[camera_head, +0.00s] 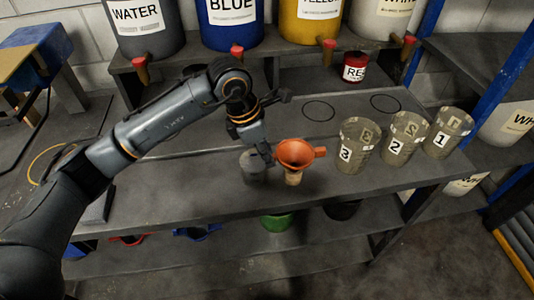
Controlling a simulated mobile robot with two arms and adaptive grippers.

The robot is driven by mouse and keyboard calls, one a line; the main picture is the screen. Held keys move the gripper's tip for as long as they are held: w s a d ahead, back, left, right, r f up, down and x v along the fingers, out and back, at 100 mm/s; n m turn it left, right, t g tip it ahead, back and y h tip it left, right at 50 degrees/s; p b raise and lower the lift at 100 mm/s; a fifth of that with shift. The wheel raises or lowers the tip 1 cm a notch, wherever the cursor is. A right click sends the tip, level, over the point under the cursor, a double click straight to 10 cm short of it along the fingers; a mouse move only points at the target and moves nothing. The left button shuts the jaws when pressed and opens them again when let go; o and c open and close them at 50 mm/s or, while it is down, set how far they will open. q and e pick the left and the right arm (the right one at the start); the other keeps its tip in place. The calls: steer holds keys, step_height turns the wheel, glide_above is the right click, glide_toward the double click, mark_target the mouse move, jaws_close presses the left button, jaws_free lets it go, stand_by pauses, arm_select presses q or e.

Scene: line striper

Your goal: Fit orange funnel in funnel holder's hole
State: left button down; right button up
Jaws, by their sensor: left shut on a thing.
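The orange funnel (297,154) is upright with its wide mouth facing up and its handle toward the right. A short tan piece (293,178) shows directly under it; I cannot tell whether it is part of the funnel. My left gripper (268,157) is shut on the funnel's left side, over the front part of the table. A dark grey round piece (252,167) is just left of the gripper; I cannot tell whether it is the funnel holder. No holder hole is clearly visible. My right gripper is not in view.
Clear cups numbered 3 (358,148), 2 (403,138) and 1 (447,133) stand right of the funnel on the dark table (240,205). A red can (355,67) and large labelled buckets with taps stand behind. Coloured items lie on the shelf below.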

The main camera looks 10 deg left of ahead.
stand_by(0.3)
arm_select(q)
steer(key=shift+f+b, duration=0.4)
steer(key=shift+b, duration=0.05)
steer(key=shift+r, duration=0.15)
steer(key=shift+r, duration=0.25)
steer(key=c, duration=1.3)
jaws_free()
steer(key=shift+o, duration=0.5)
